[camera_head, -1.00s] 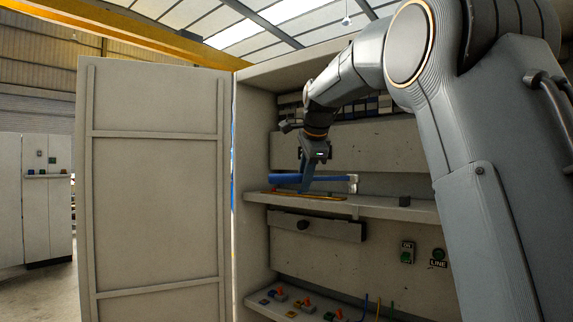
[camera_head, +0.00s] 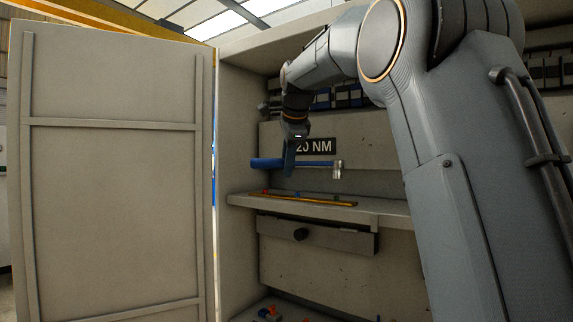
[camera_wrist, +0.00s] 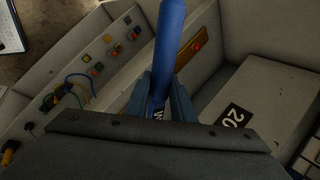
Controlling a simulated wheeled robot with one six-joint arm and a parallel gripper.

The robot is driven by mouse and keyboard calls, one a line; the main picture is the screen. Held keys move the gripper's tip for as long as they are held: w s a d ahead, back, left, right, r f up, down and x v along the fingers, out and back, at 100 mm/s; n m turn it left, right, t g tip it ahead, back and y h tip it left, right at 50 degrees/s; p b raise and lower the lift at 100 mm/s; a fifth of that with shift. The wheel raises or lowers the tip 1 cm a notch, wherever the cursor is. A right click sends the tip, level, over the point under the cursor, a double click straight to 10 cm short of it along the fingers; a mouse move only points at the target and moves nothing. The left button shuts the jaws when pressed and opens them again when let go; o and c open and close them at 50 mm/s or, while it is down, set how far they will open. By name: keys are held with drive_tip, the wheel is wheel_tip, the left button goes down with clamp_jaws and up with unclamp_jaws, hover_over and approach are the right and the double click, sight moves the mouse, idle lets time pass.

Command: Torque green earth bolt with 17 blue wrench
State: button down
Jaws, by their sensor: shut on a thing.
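My gripper (camera_head: 289,158) is shut on the blue wrench (camera_head: 264,163) and holds it roughly level above the upper shelf of the open cabinet. The wrench's pale metal head (camera_head: 337,169) points right. In the wrist view the blue handle (camera_wrist: 168,40) runs up between my gripper's fingers (camera_wrist: 160,97), with part of a white marking showing; its number is not readable. Small coloured pieces sit on a lower ledge (camera_wrist: 70,88) in the wrist view, some green. I cannot tell which is the green earth bolt.
A "20 NM" label (camera_head: 315,146) is on the panel behind the wrench. The upper shelf (camera_head: 372,213) bears a yellow-orange strip (camera_head: 310,199). A drawer-like front with a dark knob (camera_head: 300,234) is below. The open cabinet door (camera_head: 115,190) stands at the left.

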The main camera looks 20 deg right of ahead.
drive_tip(key=shift+a, duration=0.2)
drive_tip(key=s+d+f+n+y+b, duration=0.1)
drive_tip(key=s+f+n+y, duration=0.1)
drive_tip(key=s+n, duration=0.2)
drive_tip(key=s+d+f+n+g+y, duration=0.1)
drive_tip(key=s+d+f+n+y, duration=0.1)
drive_tip(key=s, duration=0.5)
drive_tip(key=shift+d+f+n+y+b, duration=0.2)
drive_tip(key=shift+f+n+y+b, duration=0.25)
drive_tip(key=shift+n, duration=0.85)
drive_tip(key=shift+f+b, duration=0.5)
drive_tip(key=shift+f, duration=0.25)
drive_tip(key=shift+w+a, duration=0.1)
idle(0.5)
drive_tip(key=shift+p, duration=0.75)
